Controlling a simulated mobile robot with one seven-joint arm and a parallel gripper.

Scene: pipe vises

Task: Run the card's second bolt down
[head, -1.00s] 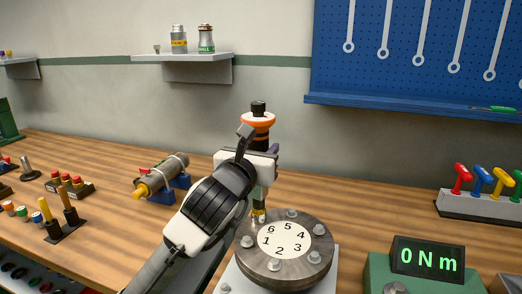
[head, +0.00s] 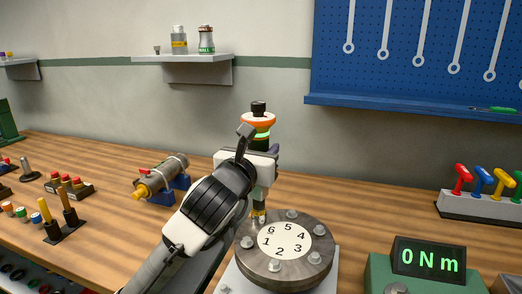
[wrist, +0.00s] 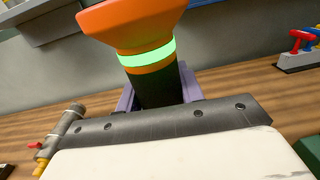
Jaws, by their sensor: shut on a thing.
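My gripper (head: 264,166) is shut on an upright driver tool (head: 258,120) with an orange flared top and a black knob. Its ring glows green, also in the wrist view (wrist: 147,54). The tool's socket end (head: 258,215) is down at the bolt beside the number 6 on the round flange (head: 300,275); whether it is fully seated I cannot tell. The flange's white face (head: 284,239) is numbered 1 to 6, with bolts around the rim. The torque display (head: 427,258) reads 0 N m. No card is readable in view.
A clamped pipe (head: 163,176) on blue supports lies left of my arm. A rack of coloured T-handles (head: 480,205) stands at the right. A blue pegboard (head: 415,60) with wrenches and a wall shelf (head: 182,57) are behind. The bench between flange and wall is clear.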

